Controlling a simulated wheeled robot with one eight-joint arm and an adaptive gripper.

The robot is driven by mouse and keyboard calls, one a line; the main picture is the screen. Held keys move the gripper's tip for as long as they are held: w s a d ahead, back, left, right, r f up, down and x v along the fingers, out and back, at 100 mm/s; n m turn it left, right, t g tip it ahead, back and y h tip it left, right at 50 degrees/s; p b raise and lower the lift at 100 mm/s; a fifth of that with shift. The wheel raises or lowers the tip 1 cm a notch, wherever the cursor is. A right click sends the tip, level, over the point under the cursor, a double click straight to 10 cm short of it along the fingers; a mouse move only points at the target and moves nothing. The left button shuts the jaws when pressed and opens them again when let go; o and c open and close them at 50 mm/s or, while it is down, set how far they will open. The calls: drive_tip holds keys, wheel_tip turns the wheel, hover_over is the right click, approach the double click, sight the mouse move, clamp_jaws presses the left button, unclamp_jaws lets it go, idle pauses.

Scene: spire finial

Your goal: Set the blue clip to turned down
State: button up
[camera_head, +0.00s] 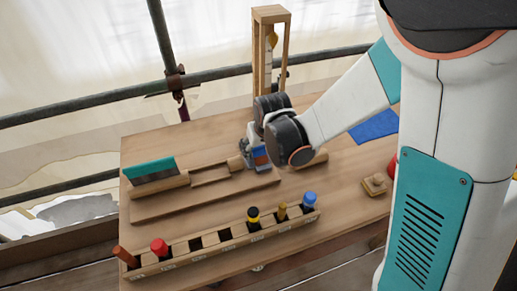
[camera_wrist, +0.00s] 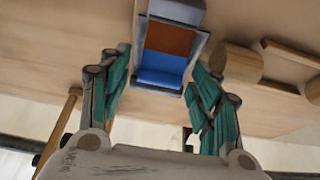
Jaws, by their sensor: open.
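The blue clip (camera_wrist: 162,70) shows in the wrist view as a blue piece in a grey metal frame, with a brown-orange panel above it. It also shows in the head view as a small blue patch (camera_head: 262,158) on the bench, just below my wrist. My gripper (camera_wrist: 160,82) is open, with one green-padded finger on each side of the grey frame. Whether either finger touches the frame I cannot tell. In the head view my gripper (camera_head: 254,150) is mostly hidden by my arm. How far the clip is turned is not clear.
A wooden rack (camera_head: 225,240) with several coloured handles runs along the bench's front. A teal-backed tool (camera_head: 150,170) lies at the left. A tall wooden frame (camera_head: 256,55) stands behind my gripper. A blue cloth (camera_head: 373,127) and a small wooden block (camera_head: 375,185) are at the right.

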drive_tip(key=c, duration=1.1)
drive_tip(key=shift+w+a+f+g+h, duration=0.15)
drive_tip(key=shift+w+f+g+h, duration=0.25)
drive_tip(key=shift+g, duration=0.6)
drive_tip(key=shift+w+f+g, duration=0.25)
drive_tip(key=shift+f+g, duration=0.35)
drive_tip(key=shift+g, duration=0.6)
drive_tip(key=o, duration=1.1)
wheel_tip(320, 180, up, 12)
drive_tip(key=shift+w, duration=0.15)
